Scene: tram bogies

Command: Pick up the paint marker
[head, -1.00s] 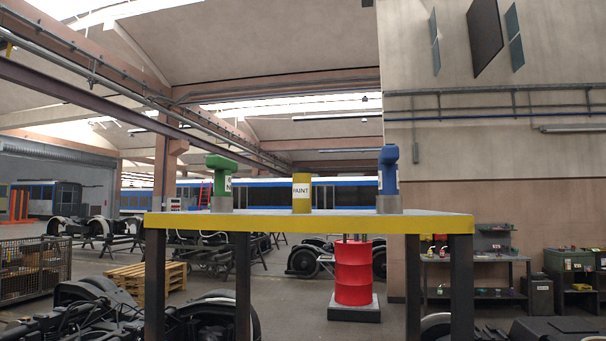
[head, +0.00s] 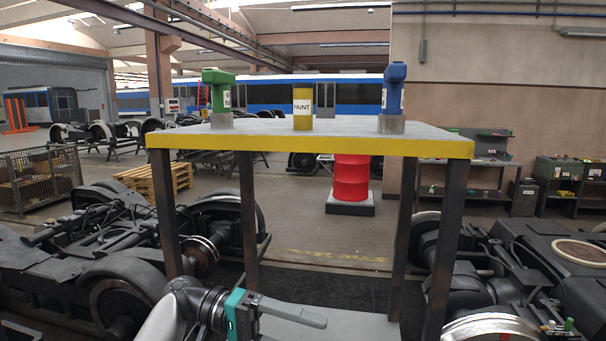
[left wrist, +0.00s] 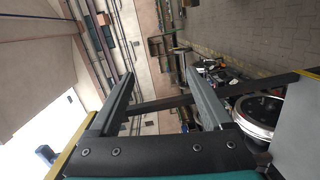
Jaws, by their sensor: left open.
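The paint marker (head: 302,108) is a yellow upright cylinder with a white PAINT label. It stands on the grey tabletop in the head view, between a green tool and a blue tool. My left gripper (head: 322,321) is low at the bottom of the head view, below the table's level and well apart from the marker. In the left wrist view my left gripper (left wrist: 159,74) has its two grey fingers spread with nothing between them. The marker is not seen in that view. My right gripper is not in view.
The high table (head: 320,141) has a yellow front edge and dark legs. The green tool (head: 218,100) stands left of the marker, the blue tool (head: 393,100) right. A lower shelf (head: 330,322) lies under the table. Bogies (head: 110,260) flank it. A red drum (head: 351,180) stands behind.

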